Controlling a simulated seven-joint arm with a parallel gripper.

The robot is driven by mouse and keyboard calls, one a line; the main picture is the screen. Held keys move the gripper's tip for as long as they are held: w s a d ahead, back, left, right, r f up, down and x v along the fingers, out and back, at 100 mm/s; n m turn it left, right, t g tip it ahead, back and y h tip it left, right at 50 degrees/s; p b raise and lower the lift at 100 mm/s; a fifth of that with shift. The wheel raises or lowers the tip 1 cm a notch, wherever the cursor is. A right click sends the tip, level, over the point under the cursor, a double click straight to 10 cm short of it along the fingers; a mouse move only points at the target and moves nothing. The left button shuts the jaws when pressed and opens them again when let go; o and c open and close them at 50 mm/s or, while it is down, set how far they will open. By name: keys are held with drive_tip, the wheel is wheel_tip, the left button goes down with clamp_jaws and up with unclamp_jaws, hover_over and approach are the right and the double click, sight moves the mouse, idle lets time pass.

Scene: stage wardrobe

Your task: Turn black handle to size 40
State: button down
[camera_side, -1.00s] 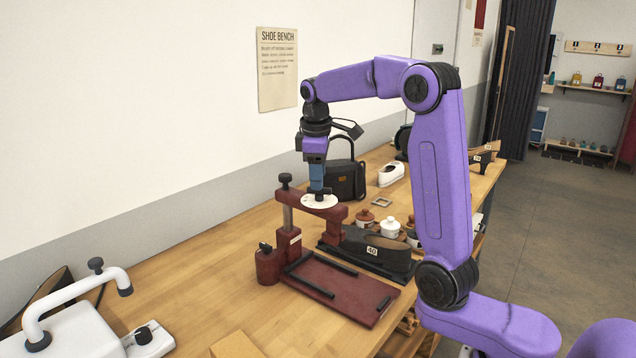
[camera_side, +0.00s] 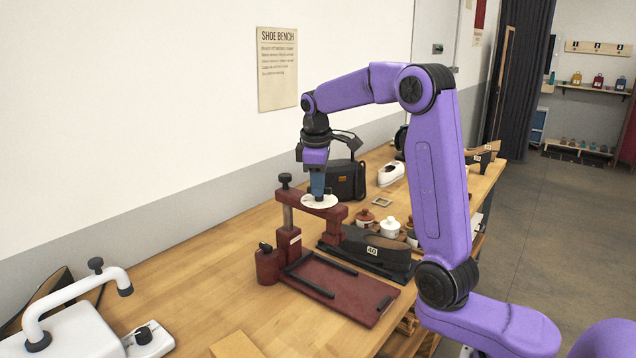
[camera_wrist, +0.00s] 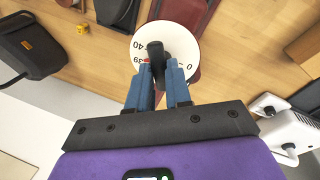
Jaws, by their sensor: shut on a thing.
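My gripper (camera_side: 318,190) points down at a round white dial (camera_side: 320,202) on the dark red press. In the wrist view its blue fingers (camera_wrist: 160,72) are shut on the black handle (camera_wrist: 155,49), whose top shows between and beyond the fingertips. The white dial (camera_wrist: 182,37) lies under the handle. Its rim reads "40" and "39" on the left and "0" at the lower right. A small red mark shows beside the "39", left of the handle. The fingers hide the near part of the dial.
The press has a dark red base plate (camera_side: 347,290) with black rails. A black shoe form labelled "40" (camera_side: 372,255) stands right of it. A black bag (camera_side: 347,181) stands behind my gripper. White-lidded pots (camera_side: 390,228) are nearby. Bare bench lies left of the press.

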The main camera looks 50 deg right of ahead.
drive_tip(key=shift+m, duration=0.4)
drive_tip(key=m+g, duration=0.1)
drive_tip(key=m, duration=0.4)
drive_tip(key=shift+w+m, duration=0.15)
drive_tip(key=shift+m, duration=0.25)
drive_tip(key=c, duration=1.1)
unclamp_jaws()
drive_tip(key=shift+o, duration=0.2)
drive_tip(key=shift+r, duration=0.1)
drive_tip(key=a+r, duration=0.3)
drive_tip(key=r, duration=1.4)
drive_tip(key=shift+w+a, duration=0.15)
